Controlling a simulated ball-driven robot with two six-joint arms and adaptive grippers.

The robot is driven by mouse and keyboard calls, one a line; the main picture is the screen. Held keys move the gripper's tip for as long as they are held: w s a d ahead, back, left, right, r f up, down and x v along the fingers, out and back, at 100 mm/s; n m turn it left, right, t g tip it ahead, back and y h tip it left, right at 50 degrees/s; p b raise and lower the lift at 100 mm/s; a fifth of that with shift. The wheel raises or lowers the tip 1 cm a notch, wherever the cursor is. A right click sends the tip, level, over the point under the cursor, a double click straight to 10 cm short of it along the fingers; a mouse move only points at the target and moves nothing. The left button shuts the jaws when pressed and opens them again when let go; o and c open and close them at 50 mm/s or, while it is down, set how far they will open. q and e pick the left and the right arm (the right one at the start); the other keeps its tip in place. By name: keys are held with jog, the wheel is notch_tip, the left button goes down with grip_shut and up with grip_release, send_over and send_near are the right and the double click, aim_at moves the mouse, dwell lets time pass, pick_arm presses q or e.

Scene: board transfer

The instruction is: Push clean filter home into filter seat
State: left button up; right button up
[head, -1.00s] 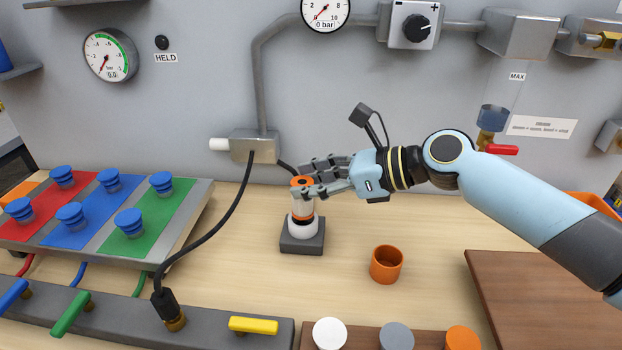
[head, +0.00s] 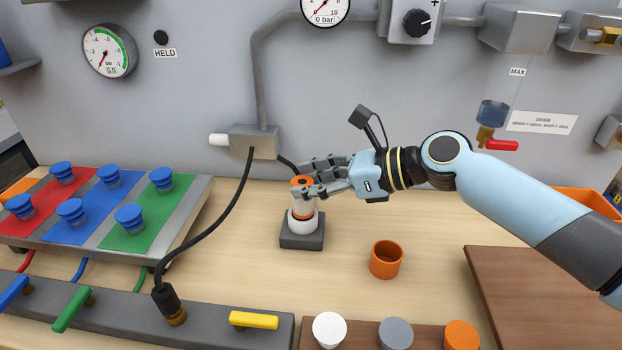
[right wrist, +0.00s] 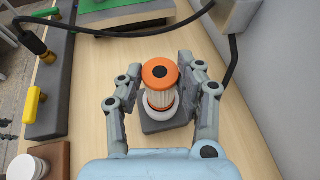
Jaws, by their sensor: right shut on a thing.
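The clean filter (head: 302,201) is a pale pleated cylinder with an orange cap, standing upright. In the right wrist view its cap (right wrist: 160,74) shows from above with a dark centre hole. Its lower end is in the white ring of the filter seat (head: 302,242), which has a dark square base. The ring hides how deep it sits. My right gripper (head: 303,179) comes from the right and is shut on the filter near its top. In the right wrist view its fingers (right wrist: 161,78) flank the filter. My left gripper is not in view.
An orange cup (head: 386,260) stands right of the seat. A wall box (head: 254,141) with a black cable is behind. A coloured panel with blue knobs (head: 130,217) stands left, and a valve rail (head: 210,312) runs along the front. Bare table surrounds the seat.

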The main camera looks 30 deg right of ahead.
aim_at(311, 214)
jog(key=shift+f+b, duration=0.7)
jog(key=shift+f, duration=0.85)
jog(key=o, duration=1.2)
jog(key=shift+o, duration=0.2)
jog(key=v, duration=1.2)
jog(key=shift+s, duration=0.1)
